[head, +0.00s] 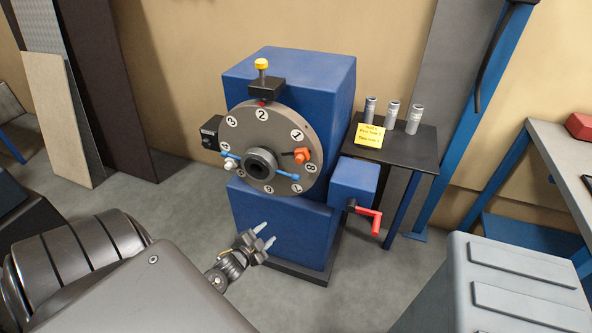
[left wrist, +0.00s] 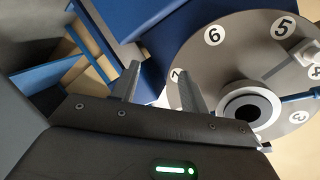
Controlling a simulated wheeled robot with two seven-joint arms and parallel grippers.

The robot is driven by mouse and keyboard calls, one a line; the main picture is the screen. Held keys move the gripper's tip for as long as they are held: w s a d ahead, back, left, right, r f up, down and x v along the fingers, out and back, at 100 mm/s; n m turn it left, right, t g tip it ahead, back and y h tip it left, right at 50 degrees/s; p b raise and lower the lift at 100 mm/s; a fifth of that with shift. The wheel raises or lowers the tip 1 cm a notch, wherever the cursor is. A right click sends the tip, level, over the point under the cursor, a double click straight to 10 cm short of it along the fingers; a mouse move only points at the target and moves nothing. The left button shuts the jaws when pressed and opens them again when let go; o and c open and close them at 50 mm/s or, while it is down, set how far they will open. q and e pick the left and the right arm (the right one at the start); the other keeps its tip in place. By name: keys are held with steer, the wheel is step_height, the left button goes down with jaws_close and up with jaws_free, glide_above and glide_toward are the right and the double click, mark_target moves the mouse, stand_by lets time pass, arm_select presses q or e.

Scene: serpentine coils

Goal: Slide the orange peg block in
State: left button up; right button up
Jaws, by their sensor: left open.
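The orange peg block (head: 302,155) sits on the right part of the grey numbered disc (head: 284,120), between the 8 and another number plate, with a short dark rod on its left. The disc is mounted on the front of a blue machine (head: 335,85) and has a dark round hub (head: 259,163) with blue bars. My left gripper (head: 264,238) is open and empty, below the disc in front of the machine's base. In the left wrist view its two fingers (left wrist: 160,85) point toward the disc (left wrist: 235,60); the orange block is not visible there. My right gripper is not in view.
A yellow-topped plunger (head: 262,66) stands above the disc. A red crank (head: 373,218) sticks out from a blue box at lower right. A dark side table (head: 418,152) holds three grey cylinders and a yellow note (head: 369,134). A grey case (head: 515,285) stands at front right.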

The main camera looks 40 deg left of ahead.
arm_select(q)
steer(key=w+r+m+t+h+b, duration=0.15)
steer(key=w+r+t, duration=0.25)
steer(key=r, duration=1)
steer(key=m+t, duration=0.2)
glide_toward(298, 162)
steer(key=shift+h, duration=0.35)
steer(key=p+x, duration=0.2)
steer(key=x, duration=0.6)
steer(key=shift+a+r, duration=0.2)
steer(key=shift+w, duration=0.65)
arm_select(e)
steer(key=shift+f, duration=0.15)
